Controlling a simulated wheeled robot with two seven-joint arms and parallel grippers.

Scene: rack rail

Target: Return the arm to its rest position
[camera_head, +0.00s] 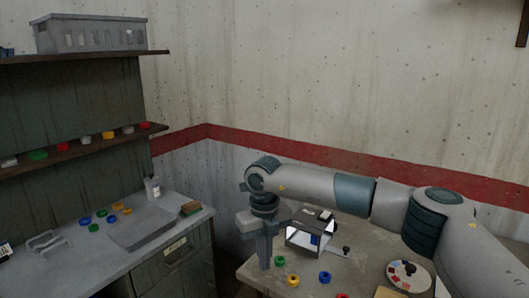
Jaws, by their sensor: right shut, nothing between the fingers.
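My right arm reaches in from the right edge and stretches left over the small table. My right gripper (265,266) hangs at the arm's end with its fingers pointing down, at the table's left side. It is shut and empty. A green ring (279,261) lies close to the right of the fingertips in the picture; I cannot tell whether they touch. My left gripper is not in view.
The table (330,268) holds an open box-like frame (308,238), a yellow ring (293,280), a blue ring (324,277) and a round disc with coloured spots (408,275). A grey workbench (70,262) with a tray (142,228) and bottle (152,188) stands left.

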